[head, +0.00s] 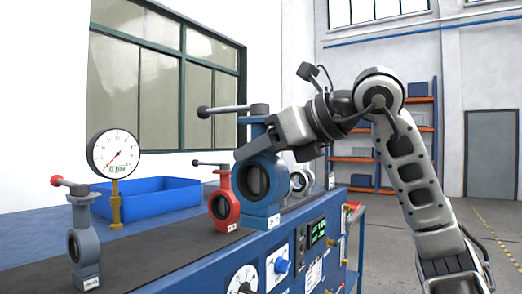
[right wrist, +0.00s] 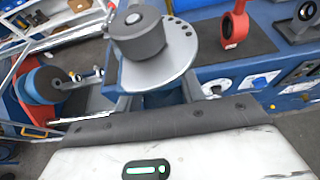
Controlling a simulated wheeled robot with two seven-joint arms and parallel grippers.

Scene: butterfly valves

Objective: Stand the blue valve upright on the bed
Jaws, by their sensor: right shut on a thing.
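The blue valve (head: 272,178), with a round dark bore, a square foot and a grey lever at its top, is near the front edge of the bench in the head view. My right gripper (head: 252,146) is shut on its neck, below the lever. The valve looks upright, foot down; I cannot tell whether the foot touches the bed (head: 165,257), the dark strip on the bench. In the right wrist view the valve's grey top hub (right wrist: 138,36) and round holed plate (right wrist: 182,48) fill the upper middle; its lower body is hidden. My left gripper is not in view.
A red valve (head: 221,208), a grey-blue valve with a red-tipped lever (head: 75,246) and a pale valve (head: 300,181) stand on the bench. A gauge (head: 114,154) and a blue tray (head: 160,198) are behind. Bare strip lies between the grey-blue and red valves.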

